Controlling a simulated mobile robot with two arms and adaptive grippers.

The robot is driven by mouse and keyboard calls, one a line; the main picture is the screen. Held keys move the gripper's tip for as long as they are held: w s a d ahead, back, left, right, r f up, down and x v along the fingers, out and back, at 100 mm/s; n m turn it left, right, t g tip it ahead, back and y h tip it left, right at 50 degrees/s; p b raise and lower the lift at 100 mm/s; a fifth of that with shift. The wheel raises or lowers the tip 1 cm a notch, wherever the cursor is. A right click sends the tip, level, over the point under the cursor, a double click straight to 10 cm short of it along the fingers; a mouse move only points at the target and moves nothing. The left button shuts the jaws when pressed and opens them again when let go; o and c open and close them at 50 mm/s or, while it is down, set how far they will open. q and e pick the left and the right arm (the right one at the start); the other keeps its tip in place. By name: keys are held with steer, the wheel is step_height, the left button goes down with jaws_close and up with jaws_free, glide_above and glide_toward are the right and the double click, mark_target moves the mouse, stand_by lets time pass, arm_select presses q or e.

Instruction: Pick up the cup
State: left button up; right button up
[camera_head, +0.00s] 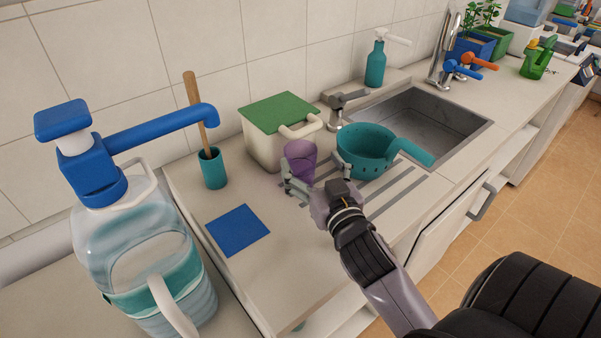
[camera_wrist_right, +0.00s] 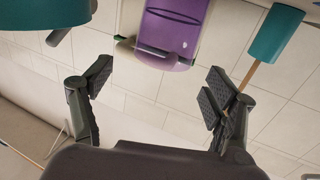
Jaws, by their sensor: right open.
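The purple cup (camera_head: 301,158) stands on the counter between the lidded box and the teal strainer. In the right wrist view the cup (camera_wrist_right: 172,30) shows upside down at the top, ahead of the fingers and roughly midway across the gap. My right gripper (camera_head: 311,186) is open and low over the counter on the near side of the cup. In the head view its left finger overlaps the cup's lower edge; I cannot tell whether they touch. In the wrist view nothing lies between the fingertips (camera_wrist_right: 158,84). My left gripper is not in view.
A teal strainer (camera_head: 362,152) stands close right of the cup. A green-lidded box (camera_head: 262,145) is behind it. A teal holder (camera_head: 212,170) with a wooden stick, a blue mat (camera_head: 238,230) and a large water jug (camera_head: 140,250) are left. A sink (camera_head: 425,115) is behind right.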

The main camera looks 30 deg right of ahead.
mark_target(296, 141)
steer(key=shift+f+p+x, duration=0.1)
steer(key=shift+p+x, duration=0.15)
steer(key=shift+x, duration=1.3)
steer(key=shift+f+p+x, duration=0.15)
steer(key=shift+p+x, duration=0.05)
steer(key=shift+x, duration=1.3)
steer(key=shift+a, duration=0.2)
steer(key=c, duration=1.1)
steer(key=shift+o, duration=0.2)
steer(key=shift+r, duration=0.15)
